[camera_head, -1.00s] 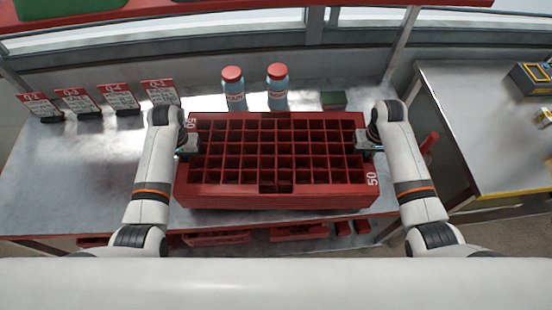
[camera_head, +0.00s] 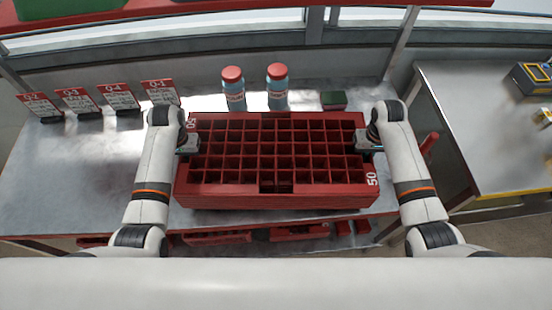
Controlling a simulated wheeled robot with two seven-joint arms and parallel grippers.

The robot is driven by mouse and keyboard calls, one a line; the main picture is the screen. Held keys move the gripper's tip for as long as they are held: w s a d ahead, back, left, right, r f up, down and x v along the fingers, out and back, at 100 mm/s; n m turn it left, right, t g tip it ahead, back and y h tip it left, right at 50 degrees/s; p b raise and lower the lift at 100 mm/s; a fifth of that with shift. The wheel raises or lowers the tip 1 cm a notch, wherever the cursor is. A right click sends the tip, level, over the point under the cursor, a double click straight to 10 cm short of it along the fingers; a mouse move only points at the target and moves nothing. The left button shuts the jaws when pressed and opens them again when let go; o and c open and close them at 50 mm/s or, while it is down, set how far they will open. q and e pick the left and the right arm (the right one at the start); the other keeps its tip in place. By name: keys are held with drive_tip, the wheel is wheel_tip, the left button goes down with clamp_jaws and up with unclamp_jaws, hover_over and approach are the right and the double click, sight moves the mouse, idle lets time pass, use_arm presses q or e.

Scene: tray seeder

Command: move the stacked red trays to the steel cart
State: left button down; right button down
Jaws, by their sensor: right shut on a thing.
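The stacked red trays (camera_head: 275,188) sit on a steel-topped bench, their many square cells facing up and empty. The number 50 shows at both ends of the top tray. My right gripper (camera_head: 368,144) is shut on the right end wall of the trays. My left gripper (camera_head: 188,144) is at the left end wall; its fingers are too hidden to tell whether they are shut. A steel-topped surface (camera_head: 470,120) with a yellow edge, perhaps the steel cart, stands to the right across a gap.
Two blue bottles with red lids (camera_head: 234,90) and a small green-and-red box (camera_head: 333,100) stand behind the trays. Several red-headed sign cards (camera_head: 118,97) line the back left. A yellow-and-dark box (camera_head: 532,78) sits at the far right. The bench's left (camera_head: 70,185) is clear.

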use_arm(q)
drive_tip(key=shift+w+r, duration=0.1)
drive_tip(key=shift+r, duration=0.1)
use_arm(e)
drive_tip(key=shift+w+r, duration=0.1)
drive_tip(key=shift+r, duration=0.1)
